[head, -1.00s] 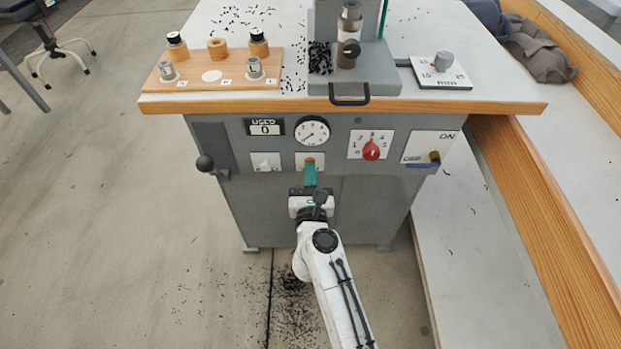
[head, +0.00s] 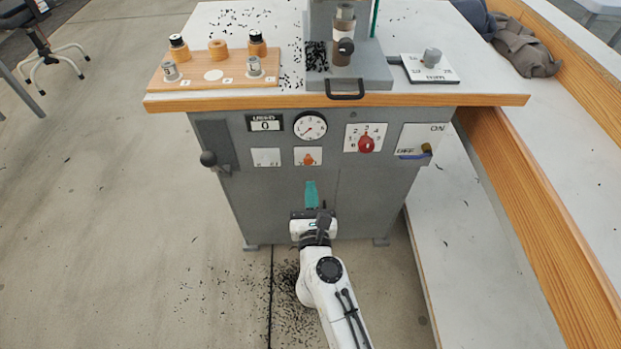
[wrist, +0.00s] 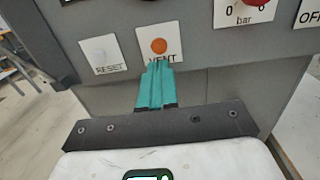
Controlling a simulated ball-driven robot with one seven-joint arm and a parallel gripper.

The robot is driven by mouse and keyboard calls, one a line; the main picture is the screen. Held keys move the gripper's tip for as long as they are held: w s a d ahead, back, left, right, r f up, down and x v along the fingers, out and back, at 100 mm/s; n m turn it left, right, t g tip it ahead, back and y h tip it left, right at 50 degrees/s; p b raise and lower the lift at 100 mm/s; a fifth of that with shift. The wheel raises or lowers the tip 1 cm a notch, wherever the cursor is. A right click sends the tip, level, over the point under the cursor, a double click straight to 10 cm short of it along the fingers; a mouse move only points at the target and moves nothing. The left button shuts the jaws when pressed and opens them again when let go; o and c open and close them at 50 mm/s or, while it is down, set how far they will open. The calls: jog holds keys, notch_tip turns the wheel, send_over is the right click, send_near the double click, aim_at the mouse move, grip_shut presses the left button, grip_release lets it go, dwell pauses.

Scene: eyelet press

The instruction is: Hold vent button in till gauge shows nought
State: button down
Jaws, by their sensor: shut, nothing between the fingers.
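The orange vent button (head: 308,159) sits on a white plate on the grey press cabinet front; it also shows in the wrist view (wrist: 159,46) above the word VENT. The round gauge (head: 310,126) is just above it, with a thin red needle pointing to the lower left; its numbers are too small to read. My gripper (head: 311,183) has teal fingers, shut and empty, below the vent button and apart from it. In the wrist view the fingertips (wrist: 159,66) overlap the plate's lower part, and the button is uncovered.
Left of the vent plate is a RESET plate (head: 266,157). A red bar knob (head: 366,144) and an ON/OFF switch (head: 426,148) are to the right. A black ball-ended lever (head: 208,159) juts out at left. The wooden bench edge (head: 420,100) overhangs the panel.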

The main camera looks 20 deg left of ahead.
jog(key=v, duration=0.6)
jog(key=shift+s+f, duration=0.1)
jog(key=shift+f, duration=0.05)
dwell(0.3)
